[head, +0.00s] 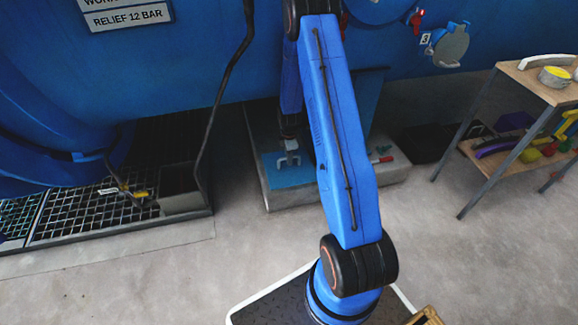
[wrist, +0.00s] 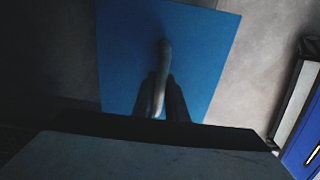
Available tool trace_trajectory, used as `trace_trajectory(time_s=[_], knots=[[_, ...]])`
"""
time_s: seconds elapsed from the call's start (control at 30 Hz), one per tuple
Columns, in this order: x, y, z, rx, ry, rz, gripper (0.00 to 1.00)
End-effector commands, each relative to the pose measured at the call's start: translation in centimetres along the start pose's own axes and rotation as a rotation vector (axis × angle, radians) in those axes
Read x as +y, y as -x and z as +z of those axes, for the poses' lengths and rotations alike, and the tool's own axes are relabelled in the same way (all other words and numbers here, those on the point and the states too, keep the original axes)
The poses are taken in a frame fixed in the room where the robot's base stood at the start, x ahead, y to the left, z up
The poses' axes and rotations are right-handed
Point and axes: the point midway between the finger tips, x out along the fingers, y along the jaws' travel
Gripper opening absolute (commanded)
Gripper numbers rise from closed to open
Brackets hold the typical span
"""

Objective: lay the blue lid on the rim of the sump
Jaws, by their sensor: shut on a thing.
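The blue lid (head: 292,176) is a flat panel with a pale upright handle. In the head view it is over the left part of the concrete plinth below the blue vessel; I cannot tell whether it touches. My gripper (head: 288,140) is above it, partly behind my arm. In the wrist view the lid (wrist: 205,60) lies flat below, and my gripper (wrist: 160,98) is shut on its handle (wrist: 164,60). A grey open box with a dark inside, which looks like the sump (head: 184,204), stands at the grating's right end, left of the lid.
The concrete plinth (head: 300,197) also carries a red-handled tool (head: 382,159). A floor grating (head: 80,213) is at the left, and a dark hose (head: 222,90) hangs near the box. A wooden-topped cart (head: 535,82) stands at the right.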

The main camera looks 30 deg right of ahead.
Motion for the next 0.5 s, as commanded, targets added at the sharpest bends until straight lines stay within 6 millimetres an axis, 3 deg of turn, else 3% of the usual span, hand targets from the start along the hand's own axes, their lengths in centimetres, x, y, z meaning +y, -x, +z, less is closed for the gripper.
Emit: trace_trajectory(time_s=[0.5], knots=[[0.1, -4.5, 0.0, 0.0, 0.0, 0.002, 0.0]])
